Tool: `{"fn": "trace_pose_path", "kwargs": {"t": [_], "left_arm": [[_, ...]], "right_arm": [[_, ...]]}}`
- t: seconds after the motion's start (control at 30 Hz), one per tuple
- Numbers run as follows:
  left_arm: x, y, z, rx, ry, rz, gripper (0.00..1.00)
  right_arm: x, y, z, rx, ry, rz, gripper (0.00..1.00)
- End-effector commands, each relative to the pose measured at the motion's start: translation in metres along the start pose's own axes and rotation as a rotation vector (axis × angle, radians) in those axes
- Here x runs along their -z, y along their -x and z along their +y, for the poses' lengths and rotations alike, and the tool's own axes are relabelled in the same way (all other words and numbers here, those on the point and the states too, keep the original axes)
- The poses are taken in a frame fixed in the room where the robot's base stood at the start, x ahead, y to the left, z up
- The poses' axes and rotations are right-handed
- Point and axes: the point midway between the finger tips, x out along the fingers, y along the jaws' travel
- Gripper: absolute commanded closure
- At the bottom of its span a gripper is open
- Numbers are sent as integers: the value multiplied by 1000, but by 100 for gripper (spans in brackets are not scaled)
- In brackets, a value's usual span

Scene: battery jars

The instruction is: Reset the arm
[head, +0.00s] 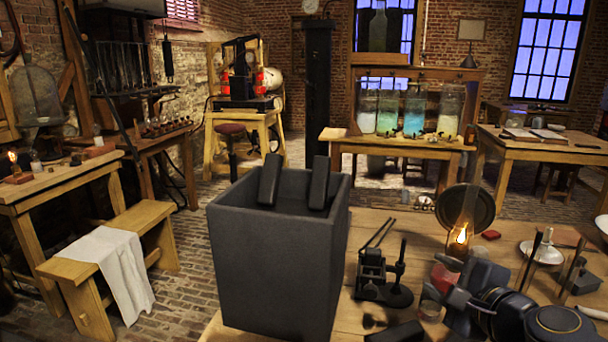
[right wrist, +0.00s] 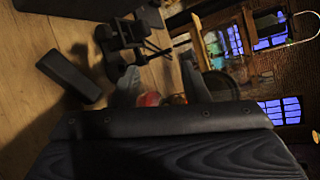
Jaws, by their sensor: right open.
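My right gripper (head: 453,282) is at the lower right of the head view, low over the wooden table, right of the dark bin. Its two fingers are apart. In the right wrist view the right gripper (right wrist: 160,88) shows the fingers spread, with something reddish beyond, between them; I see nothing clearly held. My left gripper is not in view. The dark grey bin (head: 268,265) stands upright on the table, with two dark blocks (head: 270,180) sticking out of its top. Another dark block (head: 402,332) lies on the table; it also shows in the right wrist view (right wrist: 68,77).
A black metal stand (head: 380,275) is between the bin and my right gripper. A lit lamp (head: 458,238) stands close behind the gripper. A white dish (head: 541,253) is at the right. Bare tabletop shows behind the stand.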

Motion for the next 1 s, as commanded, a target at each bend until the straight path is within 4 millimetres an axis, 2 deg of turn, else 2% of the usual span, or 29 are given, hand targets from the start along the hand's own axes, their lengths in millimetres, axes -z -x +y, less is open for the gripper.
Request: {"fn": "trace_pose_path", "kwargs": {"t": [0.03,0.1,0.2,0.4,0.57,0.63,1.0], "left_arm": [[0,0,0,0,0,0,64],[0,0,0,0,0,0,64],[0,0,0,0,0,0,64],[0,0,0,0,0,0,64],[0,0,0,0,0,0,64],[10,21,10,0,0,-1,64],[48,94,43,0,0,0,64]], "right_arm": [[-14,23,26,-65,219,-72,59],[-24,46,64,-163,489,-159,59],[-27,74,110,-284,777,-251,59],[-12,120,180,-493,1168,-383,59],[8,154,223,-657,1400,-473,59],[-1,162,202,-665,1409,-479,59],[-36,186,123,-660,1403,-477,59]]}}
